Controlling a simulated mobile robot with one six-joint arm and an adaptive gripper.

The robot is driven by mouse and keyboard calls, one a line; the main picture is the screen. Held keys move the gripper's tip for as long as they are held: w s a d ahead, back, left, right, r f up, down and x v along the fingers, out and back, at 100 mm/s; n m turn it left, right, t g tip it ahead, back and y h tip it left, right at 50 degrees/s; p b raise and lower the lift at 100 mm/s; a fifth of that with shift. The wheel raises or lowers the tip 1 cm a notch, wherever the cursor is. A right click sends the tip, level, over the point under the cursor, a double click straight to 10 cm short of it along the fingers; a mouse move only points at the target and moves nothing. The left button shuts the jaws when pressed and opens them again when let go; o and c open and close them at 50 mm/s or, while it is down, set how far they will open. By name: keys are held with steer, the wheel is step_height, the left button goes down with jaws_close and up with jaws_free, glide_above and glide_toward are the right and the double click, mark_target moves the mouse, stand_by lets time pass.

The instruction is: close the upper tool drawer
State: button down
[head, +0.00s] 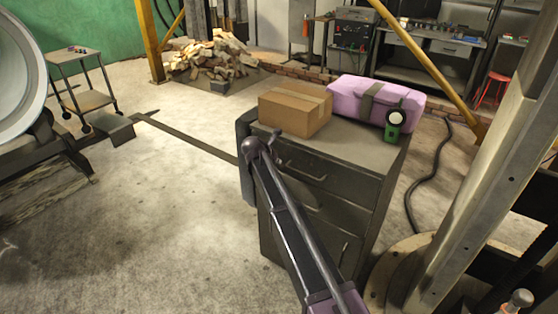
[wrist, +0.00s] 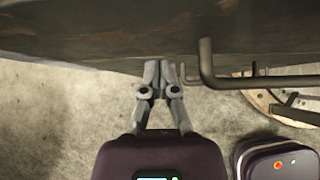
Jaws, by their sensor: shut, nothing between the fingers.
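A dark metal cabinet with drawers (head: 376,178) stands in the middle of the head view. The upper tool drawer (head: 322,184) is near its top, with a bar handle (head: 300,171); my arm covers part of the front, and I cannot tell how far the drawer stands out. In the wrist view, my gripper (wrist: 165,68) is shut and empty. Its fingertips are close to a dark, worn metal face (wrist: 90,40); I cannot tell if they touch. A bent dark bar handle (wrist: 265,82) is just right of the fingertips. My gripper is mostly hidden in the head view.
On the cabinet top are a cardboard box (head: 294,110), a pink case (head: 375,100) and a green device (head: 393,128). A pale post (head: 480,180) on a round base stands at right, with a black hose (head: 432,180) nearby. The floor left is mostly clear.

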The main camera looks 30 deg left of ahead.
steer(key=s+f+p+v, duration=0.1)
steer(key=p+v, duration=0.6)
steer(key=v, duration=0.4)
steer(key=shift+s+r, duration=0.2)
steer(key=shift+s, duration=0.15)
stand_by(0.4)
steer(key=w+d+f+m+g+h+p, duration=0.15)
steer(key=d+m, duration=0.65)
steer(key=d, duration=1)
steer(key=w+d+f+m+g, duration=0.1)
steer(key=d+m+g, duration=0.2)
steer(key=d+m, duration=1)
steer(key=s+d+m+g, duration=0.1)
steer(key=s+d+m, duration=0.3)
steer(key=d, duration=0.6)
steer(key=s+d+m+g+y+p, duration=0.1)
steer(key=s+d+m, duration=0.4)
steer(key=d, duration=0.6)
steer(key=s+d+m+g+y+p, duration=0.1)
steer(key=s+d+m+g, duration=0.1)
steer(key=s+d+m, duration=0.2)
steer(key=s+d, duration=0.3)
steer(key=d, duration=0.3)
steer(key=shift+d+r+m, duration=0.2)
steer(key=shift+d+m, duration=0.1)
steer(key=shift+m, duration=0.1)
steer(key=shift+g+y, duration=0.25)
